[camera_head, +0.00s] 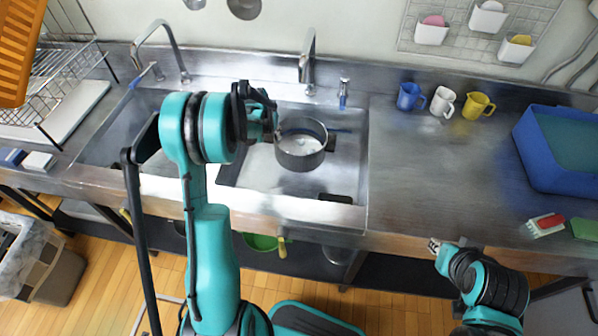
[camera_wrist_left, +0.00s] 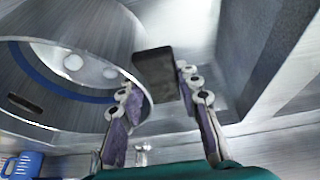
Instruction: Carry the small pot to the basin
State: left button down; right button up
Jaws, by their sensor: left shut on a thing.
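The small pot (camera_head: 299,160) is grey metal and upright, over the right basin (camera_head: 350,160) of the sink in the head view. My left gripper (camera_head: 268,115) is at the pot's left side, shut on it. In the left wrist view, the pot (camera_wrist_left: 80,25) fills the upper left, and a dark block, seemingly its handle (camera_wrist_left: 154,70), shows between the fingers (camera_wrist_left: 160,98). Whether the pot touches the basin floor is hard to tell. My right gripper (camera_head: 437,246) is low at the counter's front edge, away from the pot; its jaws are too small to read.
Two faucets (camera_head: 308,60) stand behind the basins. Blue, white and yellow mugs (camera_head: 477,106) stand at the back of the counter. A blue tub (camera_head: 545,165) and a red-and-white brush (camera_head: 546,225) are at the right. The middle counter (camera_head: 430,175) is clear.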

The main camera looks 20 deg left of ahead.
pick_arm(q)
notch_tip(320, 180, down, 10)
jog(key=b, duration=0.3)
jog(key=shift+f+b, duration=0.2)
jog(key=shift+b, duration=0.15)
jog(key=shift+f, duration=0.15)
jog(key=c, duration=1.1)
grip_release()
jog(key=shift+o, duration=0.2)
